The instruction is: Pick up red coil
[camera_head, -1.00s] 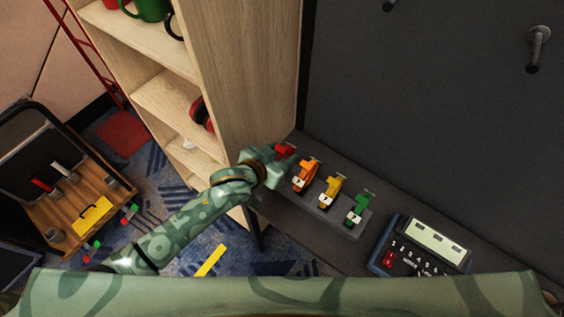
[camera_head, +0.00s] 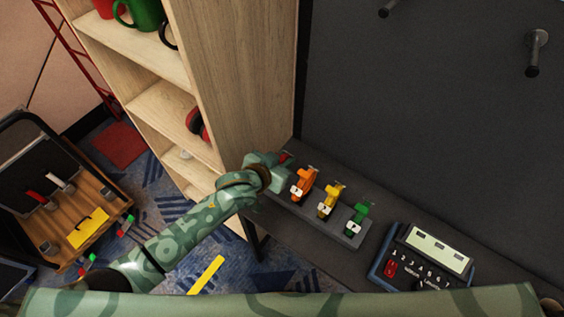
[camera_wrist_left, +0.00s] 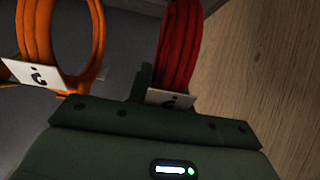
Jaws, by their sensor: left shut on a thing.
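The red coil (camera_wrist_left: 179,48) hangs upright in the left wrist view, with a white tag (camera_wrist_left: 170,99) at its lower end. My left gripper (camera_head: 282,161) is shut on the red coil at the left end of the row of coils. In the head view the gripper hides most of the red coil (camera_head: 287,157). One dark finger shows beside the coil in the left wrist view; the other is hidden. The orange coil (camera_head: 303,181) is just right of it and also shows in the left wrist view (camera_wrist_left: 97,40). My right gripper is not in view.
A yellow coil (camera_head: 330,199) and a green coil (camera_head: 357,217) stand further right on the grey rack (camera_head: 350,240). A wooden shelf (camera_head: 240,80) rises close to the left. A numbered keypad box (camera_head: 420,258) sits at the right. The dark wall (camera_head: 430,120) stands behind.

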